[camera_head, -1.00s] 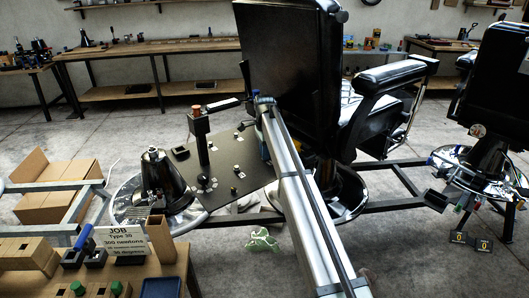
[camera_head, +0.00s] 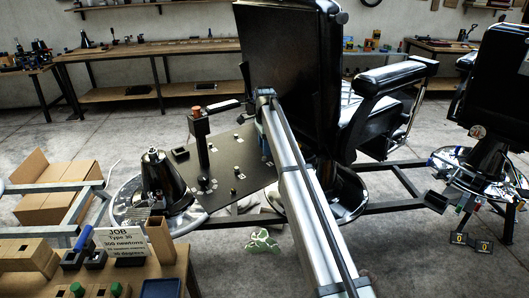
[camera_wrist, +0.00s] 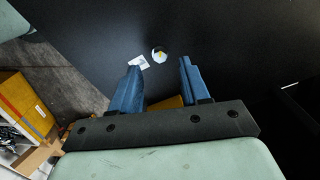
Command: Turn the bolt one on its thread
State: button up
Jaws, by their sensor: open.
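In the wrist view, a small round pale bolt head (camera_wrist: 158,54) with a yellowish mark stands out on a dark flat panel (camera_wrist: 230,40). A small white label (camera_wrist: 138,62) lies just left of it. My gripper (camera_wrist: 159,64) has two blue fingers, spread apart and empty. The bolt appears in line with the gap, just beyond the fingertips, and neither finger seems to touch it. In the head view, the dark plate (camera_head: 222,195) carries several small fittings and labels; I cannot tell which is bolt one. My fingertips are not clear there.
A black post with a red top (camera_head: 198,118) stands on the plate, left of my arm. The barber chair (camera_head: 290,75) rises close behind my arm. A metal cone-shaped base (camera_head: 160,180) stands at left. A bench with a JOB sign (camera_head: 118,243) is at front left.

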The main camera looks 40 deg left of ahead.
aim_at(265, 157)
notch_tip(265, 157, up, 10)
jog(key=shift+r, duration=0.15)
dwell(0.7)
jog(key=d+f+h, duration=0.1)
jog(key=d+f, duration=0.2)
jog(key=d, duration=0.6)
jog(key=d+f+h, duration=0.1)
jog(key=d+f, duration=0.2)
jog(key=d, duration=0.5)
jog(key=w+d+f+n+g+h, duration=0.1)
jog(key=w+d+f+n, duration=0.1)
jog(key=d+f, duration=1.7)
jog(key=s+d+f+n+g, duration=0.1)
jog(key=s+d+f, duration=0.2)
jog(key=d+f, duration=0.55)
jog(key=s+d+f+g, duration=0.1)
jog(key=s+d+f, duration=0.4)
jog(key=f, duration=0.6)
jog(key=s+d+f+n+g+y, duration=0.1)
jog(key=s+d+f+n+g, duration=0.1)
jog(key=s+d+f, duration=1.4)
jog(key=s+d+f+g+y, duration=0.1)
jog(key=s+d, duration=0.4)
jog(key=s, duration=0.6)
jog(key=s+d+f+n+y, duration=0.1)
jog(key=s+d, duration=0.4)
jog(key=s, duration=0.6)
jog(key=shift+s+d+f+n+g, duration=0.15)
jog(key=shift+d+f+n+g, duration=0.15)
jog(key=shift+f+g, duration=0.1)
